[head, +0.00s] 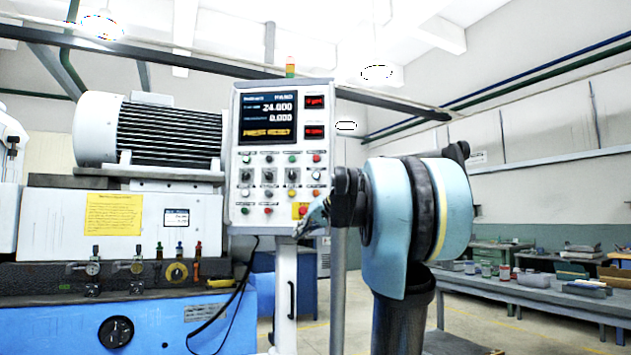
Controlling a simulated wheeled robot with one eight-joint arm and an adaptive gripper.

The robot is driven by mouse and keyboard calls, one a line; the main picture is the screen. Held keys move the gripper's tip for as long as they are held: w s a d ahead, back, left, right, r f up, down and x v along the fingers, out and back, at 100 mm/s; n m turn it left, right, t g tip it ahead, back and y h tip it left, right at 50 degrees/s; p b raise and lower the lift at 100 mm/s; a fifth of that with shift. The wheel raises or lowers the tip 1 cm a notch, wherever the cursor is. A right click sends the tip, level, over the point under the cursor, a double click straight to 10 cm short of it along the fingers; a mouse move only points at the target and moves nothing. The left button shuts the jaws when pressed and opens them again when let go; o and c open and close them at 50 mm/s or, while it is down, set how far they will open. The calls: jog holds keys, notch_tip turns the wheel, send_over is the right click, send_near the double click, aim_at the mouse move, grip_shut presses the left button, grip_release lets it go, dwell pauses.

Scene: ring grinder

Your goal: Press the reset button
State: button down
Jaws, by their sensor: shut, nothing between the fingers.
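A grey control panel (233,165) stands upright on a white post in the middle of the head view. Its screen (268,118) shows "24.000", "0.000" and yellow text reading "PRESS RESET". Several small coloured buttons and knobs sit in rows below the screen. Their labels are too small to read, so I cannot tell which is the reset button. A red button on a yellow plate (299,210) is at the panel's lower right.
A blue and white grinding machine (60,320) with a large ribbed motor (170,140) fills the left. A black cable (235,300) hangs beside the post. A long grey bench (530,290) with several small items stands at the right. Floor shows between post and bench.

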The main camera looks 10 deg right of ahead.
aim_at(316, 176)
jog(key=w+d+r+m+t, duration=0.1)
jog(key=w+d+r+t, duration=0.1)
jog(key=w+r, duration=0.6)
jog(key=w+d+r+m+t, duration=0.1)
jog(key=w+d+r+t, duration=0.2)
jog(key=r, duration=1.1)
jog(key=w+d, duration=0.2)
jog(key=w, duration=0.3)
jog(key=shift+r+y, duration=0.15)
jog(key=shift+y, duration=0.25)
jog(key=shift+w+d, duration=0.3)
jog(key=shift+w, duration=1.1)
jog(key=shift+w+d, duration=0.35)
jog(key=shift+w, duration=1.1)
jog(key=shift+w+d, duration=0.3)
jog(key=shift+w, duration=1.1)
jog(key=shift+w, duration=0.2)
jog(key=shift+w+d, duration=0.15)
